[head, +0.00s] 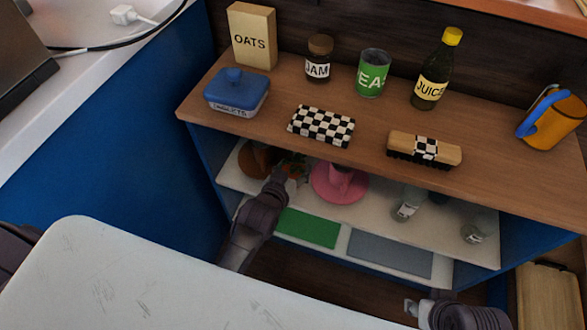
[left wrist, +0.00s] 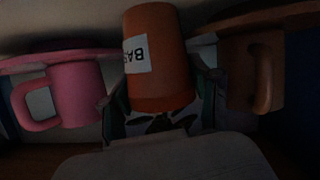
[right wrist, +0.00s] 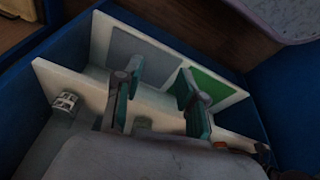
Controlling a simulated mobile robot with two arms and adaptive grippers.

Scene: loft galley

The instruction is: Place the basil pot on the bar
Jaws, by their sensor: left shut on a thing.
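The basil pot (left wrist: 158,60) is an orange pot with a white label, seen close up in the left wrist view. In the head view only some of its leaves (head: 295,164) show under the wooden top, beside my left gripper (head: 287,178). My left gripper (left wrist: 160,95) is shut on the pot, with a finger on each side. I cannot tell whether the pot touches the shelf. My right gripper (right wrist: 155,95) is open and empty in front of the shelves; it shows partly at the bottom of the head view (head: 415,305). I cannot tell which surface is the bar.
A pink mug (left wrist: 75,95) and a brown mug (left wrist: 252,75) flank the pot closely. Glasses stand on the white shelf (head: 375,212). A wooden ledge (head: 540,12) shows top right.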

